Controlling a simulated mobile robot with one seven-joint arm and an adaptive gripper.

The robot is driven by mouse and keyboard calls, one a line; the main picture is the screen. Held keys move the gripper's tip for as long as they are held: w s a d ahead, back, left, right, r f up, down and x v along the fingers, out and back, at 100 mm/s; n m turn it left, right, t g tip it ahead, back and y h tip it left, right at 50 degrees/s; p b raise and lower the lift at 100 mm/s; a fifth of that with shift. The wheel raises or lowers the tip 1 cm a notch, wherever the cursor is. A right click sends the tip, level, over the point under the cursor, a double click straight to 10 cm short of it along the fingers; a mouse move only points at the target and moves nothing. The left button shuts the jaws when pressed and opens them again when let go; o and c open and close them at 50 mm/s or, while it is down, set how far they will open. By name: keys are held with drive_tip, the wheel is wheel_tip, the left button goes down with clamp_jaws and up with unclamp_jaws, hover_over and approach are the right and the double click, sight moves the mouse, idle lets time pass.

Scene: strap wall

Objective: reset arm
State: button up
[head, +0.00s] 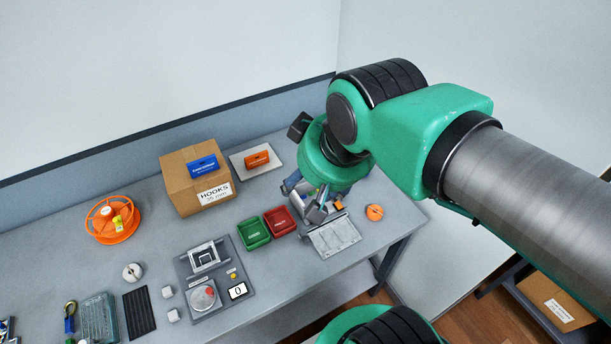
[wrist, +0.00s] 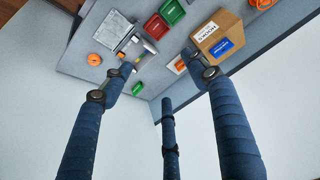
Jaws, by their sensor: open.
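My gripper (head: 314,203) hangs over the right part of the grey table (head: 290,291), partly hidden behind my wrist in the head view. In the wrist view its three dark blue fingers (wrist: 160,76) are spread wide apart, with nothing between them. A grey box with an open lid (head: 333,235) lies below and beside the fingers in the head view; whether they touch it I cannot tell. The box also shows in the wrist view (wrist: 115,30), near the left fingertip.
A green tray (head: 253,233) and a red tray (head: 281,221) stand left of the gripper. A cardboard hooks box (head: 181,195) stands at the back. An orange disc (head: 375,212) lies at the right. An orange reel (head: 113,220) is farther left. The wall rises behind the table.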

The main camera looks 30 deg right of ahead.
drive_tip(key=shift+s+a+f, duration=0.15)
drive_tip(key=shift+s+a, duration=0.1)
drive_tip(key=shift+s, duration=0.25)
drive_tip(key=shift+f+b, duration=1.1)
idle(0.6)
